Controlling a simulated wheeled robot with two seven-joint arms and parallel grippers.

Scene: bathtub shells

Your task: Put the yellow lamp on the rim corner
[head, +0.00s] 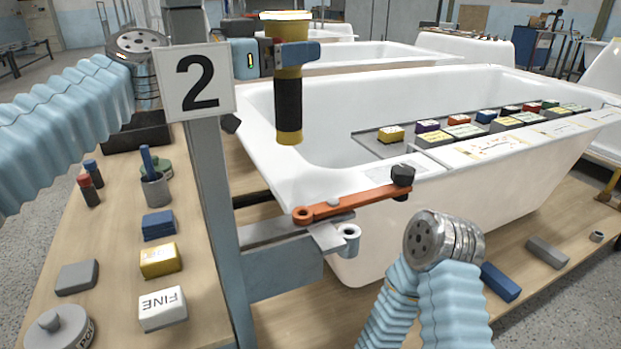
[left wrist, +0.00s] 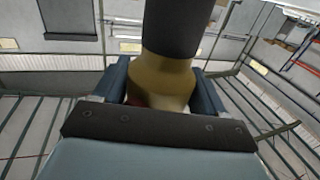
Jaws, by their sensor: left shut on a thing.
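The yellow lamp (head: 290,135) has a yellow head, a black grip and a yellow lower end. It stands upright in the head view, in front of the left end of the white bathtub shell (head: 262,160). My left gripper (head: 288,52) is shut on the lamp's yellow part below the head. The lamp (left wrist: 160,80) also shows between the fingers in the left wrist view. The lower end appears above the tub's left rim area; its exact height is hard to tell.
A post with a "2" sign (head: 197,82) stands left of the tub. An orange lever (head: 350,203) with a black knob lies along the near rim. A tray (head: 370,143) with coloured blocks spans the tub. Blocks, including a yellow one (head: 161,261), lie on the left bench.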

